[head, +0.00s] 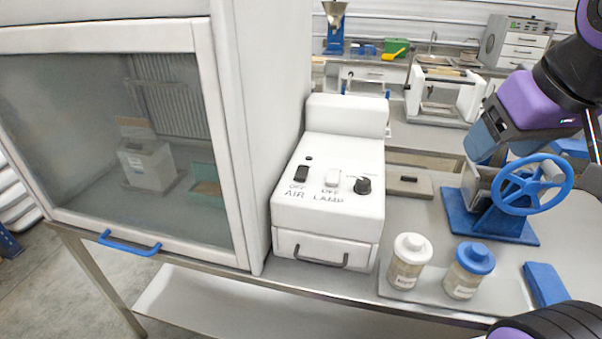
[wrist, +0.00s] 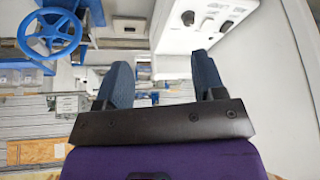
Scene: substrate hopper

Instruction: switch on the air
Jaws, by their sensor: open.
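The white control box (head: 330,190) stands on the bench beside the glass-fronted cabinet. The box (wrist: 200,35) appears there beyond the fingers at upper right.
The cabinet (head: 225,130) rises directly left of the box. A white-lidded jar (head: 408,262) and a blue-lidded jar (head: 468,270) stand in front right. The blue handwheel (head: 532,185) is on the right. Some bare bench lies between the box and the wheel.

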